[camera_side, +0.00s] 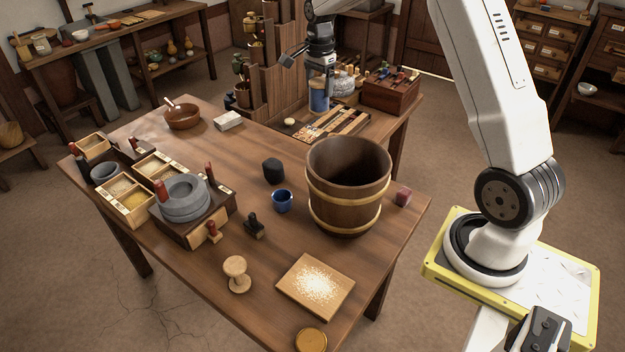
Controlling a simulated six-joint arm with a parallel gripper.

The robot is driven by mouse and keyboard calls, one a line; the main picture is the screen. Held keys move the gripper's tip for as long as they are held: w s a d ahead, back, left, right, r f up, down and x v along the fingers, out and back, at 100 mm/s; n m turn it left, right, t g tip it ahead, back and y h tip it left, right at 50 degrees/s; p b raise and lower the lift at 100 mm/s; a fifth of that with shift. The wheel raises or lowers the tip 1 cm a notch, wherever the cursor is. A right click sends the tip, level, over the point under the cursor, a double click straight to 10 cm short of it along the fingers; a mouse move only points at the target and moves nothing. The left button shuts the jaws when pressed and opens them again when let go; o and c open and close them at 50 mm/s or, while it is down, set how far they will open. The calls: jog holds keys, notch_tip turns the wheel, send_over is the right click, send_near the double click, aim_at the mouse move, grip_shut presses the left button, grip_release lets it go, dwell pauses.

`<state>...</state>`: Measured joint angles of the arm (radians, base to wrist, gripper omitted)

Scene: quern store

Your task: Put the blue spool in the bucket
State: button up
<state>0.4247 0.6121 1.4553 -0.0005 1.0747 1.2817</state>
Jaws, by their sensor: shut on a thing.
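My gripper (319,88) points down at the back of the table and is shut on the blue spool (319,102). The spool is upright, with a pale rim, and appears above the far part of the table behind the bucket; its exact height is hard to tell. The wooden bucket (347,204), with two light hoops, stands upright at the right of the table, nearer the camera than my gripper. Its mouth is open; I see no contents, but its floor is hidden.
A striped board (338,125) and a wooden box (390,95) lie behind. A stone quern (184,200) stands at left.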

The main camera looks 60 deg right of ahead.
jog(key=shift+s+a+f, duration=0.75)
jog(key=shift+s+a, duration=3.95)
jog(key=shift+s, duration=1.55)
notch_tip(320, 180, down, 11)
jog(key=shift+r, duration=0.2)
jog(key=shift+w, duration=0.1)
jog(key=shift+f, duration=2.9)
jog(key=shift+f, duration=0.1)
jog(key=shift+f, duration=2)
jog(key=shift+f, duration=0.1)
